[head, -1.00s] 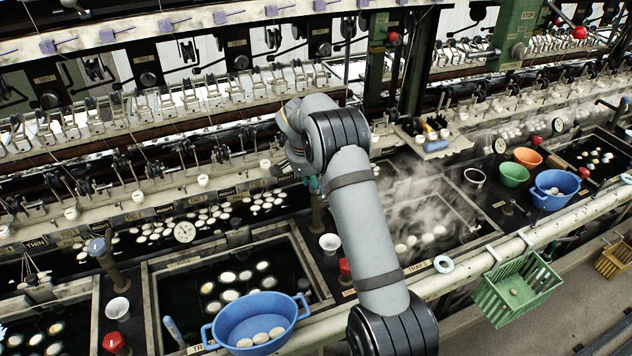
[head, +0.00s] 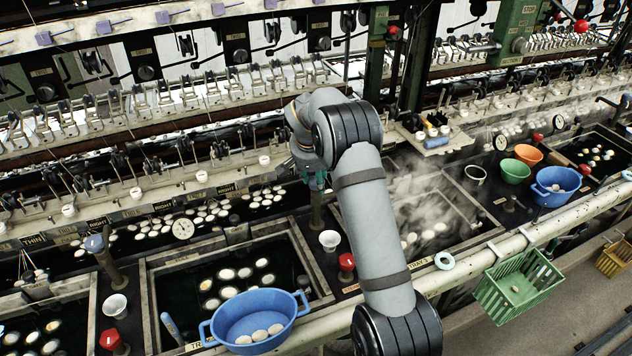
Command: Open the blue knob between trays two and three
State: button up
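My gripper (head: 313,178) is at the top of a dark upright post (head: 317,212) between the middle tray (head: 152,300) and the steaming tray (head: 490,222) to its right. My wrist and the gripper hide the top of this post, so I cannot see a blue knob there clearly. A small teal part shows at the gripper, and I cannot tell whether it is finger or knob. The finger opening is too small and covered to judge. Another blue knob (head: 95,243) stands uncovered on a similar post left of the middle tray.
A white cup (head: 330,240) and a red knob (head: 346,262) stand close below the post. A blue basin (head: 255,318) with cocoons sits on the front edge. A green basket (head: 518,287) hangs on the front rail. Reeling machinery runs behind the trays.

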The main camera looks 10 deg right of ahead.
jog(key=n, duration=0.1)
jog(key=n+y, duration=0.1)
jog(key=n, duration=0.2)
jog(key=shift+w+d+r+t+b, duration=0.15)
jog(key=shift+w+r+t+b, duration=0.2)
jog(key=shift+r+t, duration=0.05)
jog(key=shift+n+y, duration=0.6)
jog(key=shift+n, duration=0.5)
jog(key=o, duration=0.8)
jog(key=shift+o, duration=1.3)
jog(key=shift+f, duration=0.1)
jog(key=shift+s+f, duration=0.1)
